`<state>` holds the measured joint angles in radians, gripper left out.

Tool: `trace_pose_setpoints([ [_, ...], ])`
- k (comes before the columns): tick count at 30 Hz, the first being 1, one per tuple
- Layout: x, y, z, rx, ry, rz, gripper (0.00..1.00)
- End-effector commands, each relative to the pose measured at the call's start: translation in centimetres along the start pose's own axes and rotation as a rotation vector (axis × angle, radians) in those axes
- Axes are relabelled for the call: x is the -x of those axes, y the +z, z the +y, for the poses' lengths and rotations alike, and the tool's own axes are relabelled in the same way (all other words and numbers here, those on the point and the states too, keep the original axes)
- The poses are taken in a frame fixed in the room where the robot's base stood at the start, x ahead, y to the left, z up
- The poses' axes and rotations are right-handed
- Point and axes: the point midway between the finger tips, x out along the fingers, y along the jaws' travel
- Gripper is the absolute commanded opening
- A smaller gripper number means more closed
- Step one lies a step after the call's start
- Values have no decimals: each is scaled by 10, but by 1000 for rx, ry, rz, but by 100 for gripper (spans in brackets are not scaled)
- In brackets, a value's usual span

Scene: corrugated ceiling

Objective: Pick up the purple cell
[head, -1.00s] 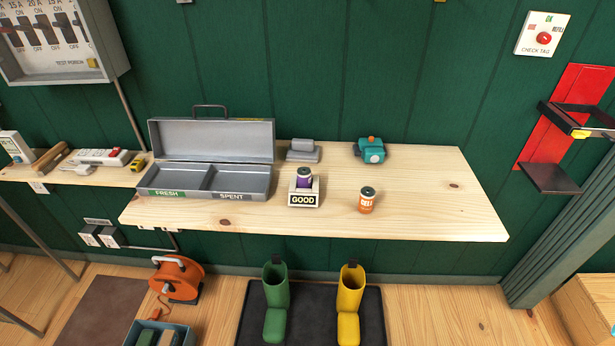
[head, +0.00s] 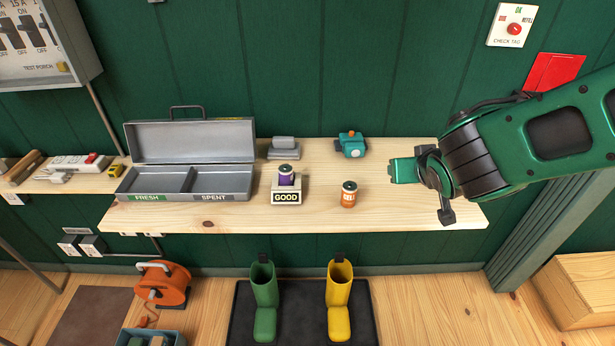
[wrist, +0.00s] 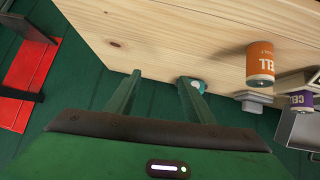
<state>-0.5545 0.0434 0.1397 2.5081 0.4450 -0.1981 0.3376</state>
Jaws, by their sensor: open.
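The purple cell (head: 286,177) stands upright in a small holder labelled GOOD (head: 286,197) on the wooden table. It also shows at the right edge of the wrist view (wrist: 302,101). An orange cell (head: 348,194) stands upright on the table to the right of the holder; in the wrist view it is nearer to me (wrist: 260,64). My gripper (head: 404,170) is over the right part of the table, to the right of both cells. In the wrist view its two fingers (wrist: 158,90) are apart with nothing between them.
An open grey metal box (head: 185,180) with FRESH and SPENT compartments stands left of the holder. A grey block (head: 284,149) and a teal device (head: 351,145) sit at the table's back. The wooden table (head: 240,216) is bare along its front edge.

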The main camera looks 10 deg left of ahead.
Motion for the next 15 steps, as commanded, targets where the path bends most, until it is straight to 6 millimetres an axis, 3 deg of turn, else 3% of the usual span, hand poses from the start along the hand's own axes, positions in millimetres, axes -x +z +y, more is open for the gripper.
trace_pose_setpoints([
  [1,-3,-3,-47,47,-74,53,48],
  [3,-1,-9,-102,87,-168,129,48],
  [6,11,-10,-169,128,-290,216,48],
  [10,27,-5,-226,155,-403,286,48],
  [15,33,-4,-256,163,-461,319,48],
])
